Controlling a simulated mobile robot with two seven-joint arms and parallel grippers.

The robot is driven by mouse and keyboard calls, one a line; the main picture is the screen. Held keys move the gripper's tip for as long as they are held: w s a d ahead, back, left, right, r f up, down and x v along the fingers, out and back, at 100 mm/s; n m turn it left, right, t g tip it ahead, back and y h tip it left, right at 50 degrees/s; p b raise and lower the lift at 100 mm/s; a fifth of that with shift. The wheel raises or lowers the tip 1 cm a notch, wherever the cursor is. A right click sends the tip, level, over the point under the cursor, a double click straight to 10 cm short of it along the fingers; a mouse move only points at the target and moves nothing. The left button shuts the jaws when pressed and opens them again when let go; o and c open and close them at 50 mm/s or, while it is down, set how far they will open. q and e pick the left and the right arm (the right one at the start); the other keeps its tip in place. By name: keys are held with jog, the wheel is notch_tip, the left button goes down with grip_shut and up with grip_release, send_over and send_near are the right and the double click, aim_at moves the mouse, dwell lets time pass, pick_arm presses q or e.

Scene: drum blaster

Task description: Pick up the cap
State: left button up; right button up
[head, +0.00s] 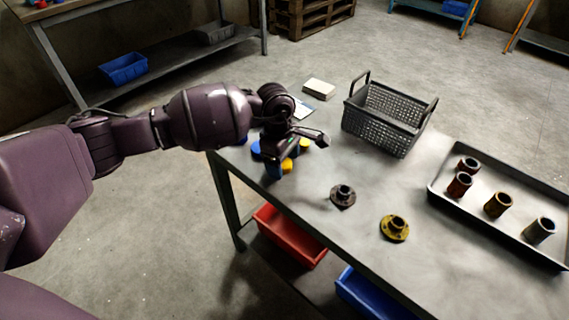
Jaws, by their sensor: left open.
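Several small round caps lie close together at the far left end of the grey table. A blue cap (257,150) and a yellow cap (288,165) show beside my left gripper (296,154); another yellow cap (306,145) lies just behind it. More blue shows at the table's left edge. My left gripper is open and hangs over the caps, partly hiding them. I cannot tell whether it touches one. My right gripper is not in view.
A dark basket (378,125) stands at the back of the table (300,190). A dark flange (343,196) and a yellow flange (394,229) lie in the middle. A metal tray (480,205) with several cylinders is on the right. Red and blue bins sit below.

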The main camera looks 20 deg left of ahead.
pick_arm(q)
jog(key=c, duration=1)
jog(key=shift+r, duration=0.15)
